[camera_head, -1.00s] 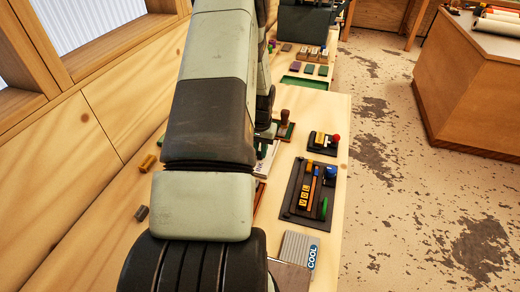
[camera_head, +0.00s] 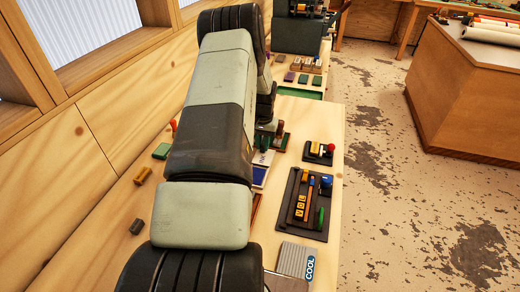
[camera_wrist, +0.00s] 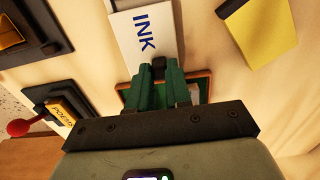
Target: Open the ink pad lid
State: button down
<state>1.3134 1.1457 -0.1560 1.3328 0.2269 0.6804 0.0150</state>
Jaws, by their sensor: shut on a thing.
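The ink pad's white lid (camera_wrist: 143,32), lettered INK in blue, fills the top middle of the wrist view. A small black tab (camera_wrist: 158,66) sits at its near edge. My gripper (camera_wrist: 158,78) has its green fingers shut on that tab. In the head view the ink pad (camera_head: 261,176) shows a blue patch with a white part (camera_head: 263,158) behind it, beside my arm. My arm hides much of the pad and the gripper there. I cannot tell the lid's exact angle.
A wood-edged green tray (camera_wrist: 204,88) lies behind the fingers. A red-knobbed stamp (camera_wrist: 40,122) stands left in the wrist view and a yellow block (camera_wrist: 258,36) lies right. In the head view, a dark tray of type (camera_head: 306,205) lies right of my arm.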

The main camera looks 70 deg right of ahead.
aim_at(262, 146)
jog(key=shift+d, duration=0.1)
jog(key=c, duration=1)
grip_release()
jog(key=shift+c, duration=0.2)
notch_tip(262, 146, up, 11)
jog(key=shift+w, duration=0.1)
